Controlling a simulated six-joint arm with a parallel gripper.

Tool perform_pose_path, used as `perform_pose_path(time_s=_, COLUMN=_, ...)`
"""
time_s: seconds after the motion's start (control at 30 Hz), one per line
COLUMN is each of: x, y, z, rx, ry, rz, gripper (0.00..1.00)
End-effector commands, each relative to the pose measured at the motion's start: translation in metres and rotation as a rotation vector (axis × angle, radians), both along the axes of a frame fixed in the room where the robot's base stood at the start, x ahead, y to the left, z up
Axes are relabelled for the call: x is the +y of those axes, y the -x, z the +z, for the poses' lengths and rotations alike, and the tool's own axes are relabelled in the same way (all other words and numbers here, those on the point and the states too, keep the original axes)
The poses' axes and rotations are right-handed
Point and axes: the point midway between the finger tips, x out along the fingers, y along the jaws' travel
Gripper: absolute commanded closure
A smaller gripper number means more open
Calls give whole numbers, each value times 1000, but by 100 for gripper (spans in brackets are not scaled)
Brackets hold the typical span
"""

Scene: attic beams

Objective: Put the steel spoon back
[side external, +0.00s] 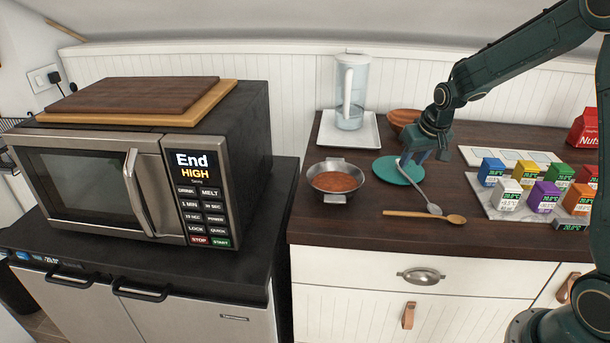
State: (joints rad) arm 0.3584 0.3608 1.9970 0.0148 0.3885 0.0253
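The steel spoon (420,194) slants across the right part of a round teal mat (385,172). Its bowl end points toward the front, beyond the mat's edge and close to a wooden spoon (412,214). My gripper (408,160) is low over the mat, pointing down, at the far end of the steel spoon's handle. The fingertips are small and partly hidden by the gripper body, so I cannot tell whether they are closed on the handle.
A metal bowl of orange-red food (337,181) stands left of the mat. A pitcher (350,95) on a white tray (326,136) and a wooden bowl (400,116) are behind. Several coloured cartons (543,196) stand right. Bare counter (340,228) lies in front.

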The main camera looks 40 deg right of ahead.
Motion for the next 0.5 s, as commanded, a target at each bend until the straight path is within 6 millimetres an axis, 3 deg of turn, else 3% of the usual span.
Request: perform_pose_path(time_s=0.5, x=11, y=25, z=68, rx=-4, ry=2, rz=0, gripper=67)
